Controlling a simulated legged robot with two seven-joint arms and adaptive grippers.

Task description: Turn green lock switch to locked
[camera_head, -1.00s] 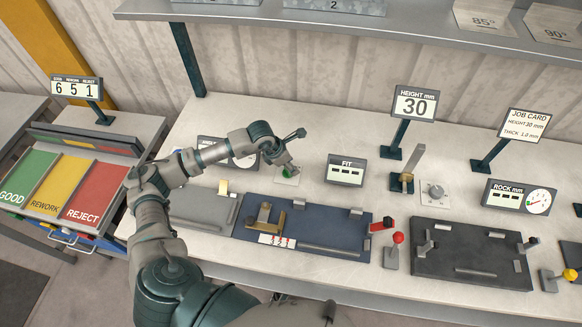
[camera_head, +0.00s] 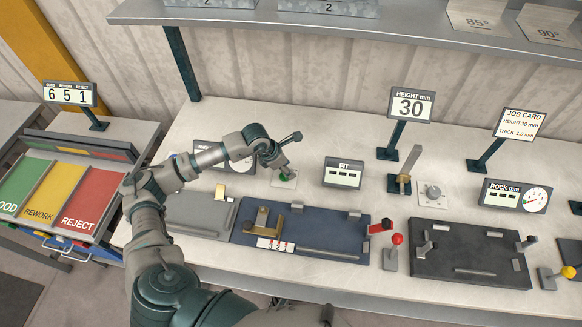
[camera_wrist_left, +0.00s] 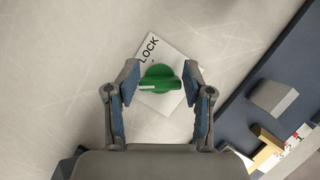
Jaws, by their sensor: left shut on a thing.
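The green lock switch (camera_wrist_left: 160,78) is a round knob with a raised grip on a pale square plate (camera_wrist_left: 152,104) marked LOCK. In the left wrist view, a short white mark on the knob points left, while the LOCK label lies above it. My left gripper (camera_wrist_left: 160,76) has one finger on each side of the knob and is shut on it. In the head view my left gripper (camera_head: 286,172) reaches down over the switch (camera_head: 287,178) and hides part of it. My right gripper is not in view.
The FIT display (camera_head: 344,173) stands right of the switch. A blue fixture plate (camera_head: 335,243) with brass blocks lies in front of it. A dark fixture (camera_head: 470,262) and a red-knobbed lever (camera_head: 397,240) are further right. A shelf (camera_head: 330,22) runs above the bench.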

